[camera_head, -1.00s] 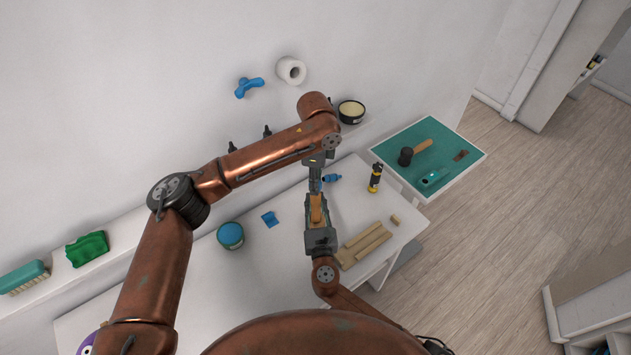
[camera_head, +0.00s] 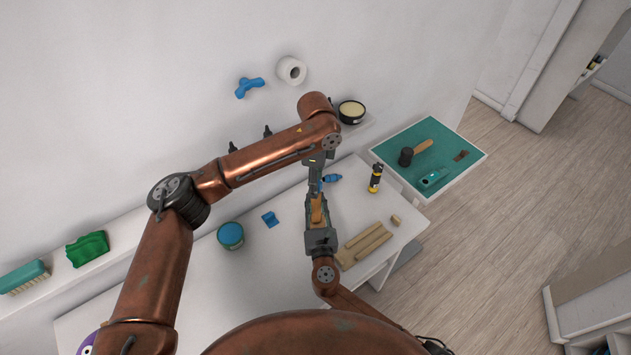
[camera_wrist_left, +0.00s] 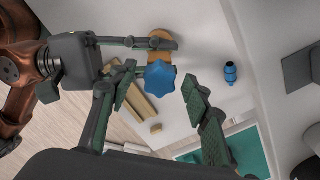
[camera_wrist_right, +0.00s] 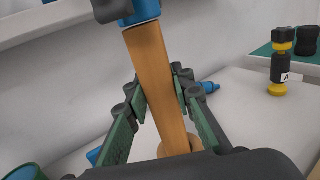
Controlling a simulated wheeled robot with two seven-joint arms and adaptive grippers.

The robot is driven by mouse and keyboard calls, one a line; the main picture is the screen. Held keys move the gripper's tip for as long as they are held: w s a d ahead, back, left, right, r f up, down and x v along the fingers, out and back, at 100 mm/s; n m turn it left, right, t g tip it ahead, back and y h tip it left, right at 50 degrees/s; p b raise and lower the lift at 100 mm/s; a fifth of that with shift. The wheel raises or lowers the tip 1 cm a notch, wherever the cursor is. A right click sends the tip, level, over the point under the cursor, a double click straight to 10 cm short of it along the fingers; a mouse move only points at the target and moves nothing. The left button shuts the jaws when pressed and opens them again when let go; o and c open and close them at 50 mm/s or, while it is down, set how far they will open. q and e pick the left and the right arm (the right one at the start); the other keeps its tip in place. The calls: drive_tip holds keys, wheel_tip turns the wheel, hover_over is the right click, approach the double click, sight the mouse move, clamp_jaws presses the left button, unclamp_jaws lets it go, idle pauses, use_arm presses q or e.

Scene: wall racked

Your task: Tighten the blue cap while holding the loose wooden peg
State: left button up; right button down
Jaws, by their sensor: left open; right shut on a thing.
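The wooden peg (camera_wrist_right: 165,88) is held upright-looking between the pads of my right gripper (camera_wrist_right: 158,82), which is shut on it. In the head view the peg (camera_head: 317,209) is partly hidden by the right gripper. The blue cap (camera_wrist_left: 160,78) is star-shaped and sits at the far end of the peg; its edge also shows at the top of the right wrist view (camera_wrist_right: 140,13). My left gripper (camera_head: 315,188) comes down from above. In the left wrist view its fingers are open, one on each side of the cap, with gaps showing. How far the cap is screwed on cannot be seen.
A blue fitting (camera_head: 332,178) and a black-yellow bottle (camera_head: 375,178) stand close by on the white table. Wooden strips (camera_head: 365,245) lie to the right, a blue-lidded tub (camera_head: 230,235) to the left. A green tray (camera_head: 452,143) holds a mallet. The wall shelf is behind.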

use_arm(q)
wheel_tip(320, 180, up, 12)
idle(0.5)
use_arm(e)
drive_tip(key=c, duration=1.6)
unclamp_jaws()
